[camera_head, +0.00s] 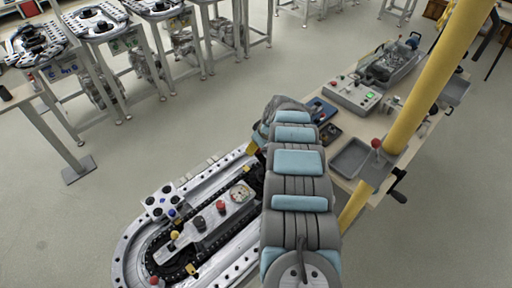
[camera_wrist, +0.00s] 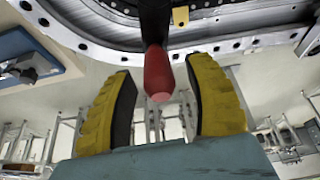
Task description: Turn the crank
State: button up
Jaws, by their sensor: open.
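In the wrist view a red tapered handle (camera_wrist: 157,72) hangs on a dark shaft (camera_wrist: 154,22) beside the metal track rim; I take it to be the crank's grip. My gripper (camera_wrist: 163,70) is open, with one yellow finger on each side of the handle. Gaps show between the handle and both fingers, so it appears untouched. In the head view a bit of my yellow gripper (camera_head: 252,148) shows at the far end of the arm. There, my arm hides the red handle and the right part of the ring track (camera_head: 133,236).
A workbench (camera_head: 428,150) with a grey tray (camera_head: 351,158), a control box (camera_head: 353,96) and a yellow post (camera_head: 425,75) stands right of my arm. Coloured knobs, including a red one (camera_head: 221,206), stand on the track's centre plate.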

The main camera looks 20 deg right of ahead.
jog(key=shift+w+a+f, duration=0.1)
jog(key=shift+f, duration=0.45)
grip_shut()
